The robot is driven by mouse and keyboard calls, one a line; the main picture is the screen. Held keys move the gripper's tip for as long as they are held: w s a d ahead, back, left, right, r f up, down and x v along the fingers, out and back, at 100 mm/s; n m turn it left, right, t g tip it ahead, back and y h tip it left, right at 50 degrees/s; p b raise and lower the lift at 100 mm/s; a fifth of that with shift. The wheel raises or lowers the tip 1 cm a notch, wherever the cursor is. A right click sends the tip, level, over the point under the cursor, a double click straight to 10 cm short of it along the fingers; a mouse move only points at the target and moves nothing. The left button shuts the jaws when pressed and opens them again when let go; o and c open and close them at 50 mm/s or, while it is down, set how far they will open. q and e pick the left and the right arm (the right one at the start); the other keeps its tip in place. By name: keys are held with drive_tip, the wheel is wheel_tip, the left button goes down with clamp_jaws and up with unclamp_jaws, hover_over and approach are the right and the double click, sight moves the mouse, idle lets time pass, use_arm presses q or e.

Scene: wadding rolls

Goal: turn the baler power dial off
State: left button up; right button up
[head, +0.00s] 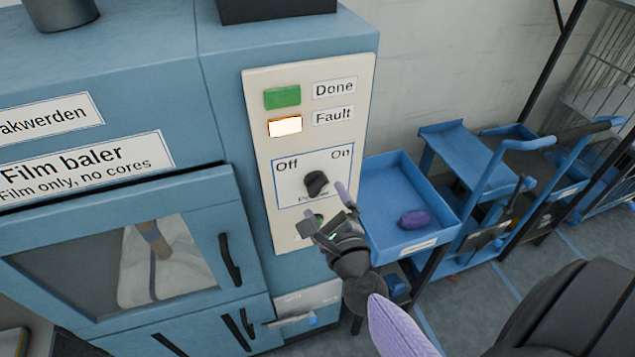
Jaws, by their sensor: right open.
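The black power dial (316,183) sits on a white control panel (361,75) on the front of the blue film baler (290,40). "Off" is printed at its upper left and "On" at its upper right. I cannot clearly tell which way the dial points. My right gripper (325,203) is open just below and to the right of the dial, with its fingers near the panel. It holds nothing. A green button (319,219) shows partly behind the fingers. My left gripper is not in view.
The Fault lamp (284,127) glows bright; the green Done lamp (282,97) is above it. The baler door (215,215) with a window and black handle is at left. A blue cart (385,185) with a purple item (414,219) stands close to the right.

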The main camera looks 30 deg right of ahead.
sight(318, 191)
drive_tip(key=x, duration=0.4)
drive_tip(key=shift+w, duration=0.4)
drive_tip(key=c, duration=1.2)
